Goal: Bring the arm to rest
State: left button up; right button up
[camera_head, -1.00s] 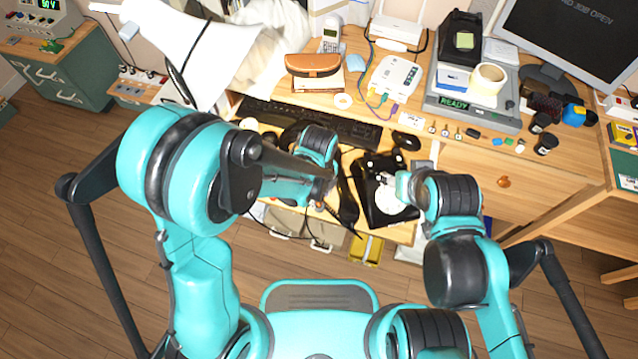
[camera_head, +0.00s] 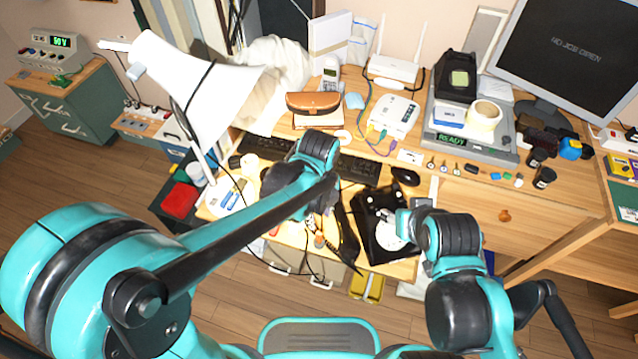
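The black dial phone (camera_head: 377,221) with its white dial stands on the pulled-out lower board of the desk. The black handset (camera_head: 346,250) lies off the phone at its left, with a dark cord around it. My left gripper (camera_head: 326,206) is small and dark above the board, left of the phone and close to the handset's upper end. Its fingers blend into the things behind, so its opening is unclear. My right gripper (camera_head: 402,222) is over the right side of the dial. It is partly hidden by its own wrist, and whether it touches the dial is unclear.
A keyboard (camera_head: 357,170) and mouse (camera_head: 405,176) lie behind the phone. A white lamp (camera_head: 190,85) leans in at the left. A brown case (camera_head: 314,102), router (camera_head: 394,115) and monitor (camera_head: 570,45) stand farther back. A yellow tray (camera_head: 367,287) is below the board.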

pick_arm(q)
jog(key=s+a+r+n+t, duration=0.2)
jog(key=a+r+n+t, duration=0.1)
jog(key=a+n, duration=0.6)
jog(key=s+a+r+n+t, duration=0.3)
jog(key=a+r+n, duration=0.3)
jog(key=n, duration=1.2)
jog(key=a+t, duration=0.1)
jog(key=a, duration=0.1)
jog(key=shift+s+a+n, duration=0.15)
jog(key=shift+a+n, duration=0.15)
jog(key=shift+a, duration=0.05)
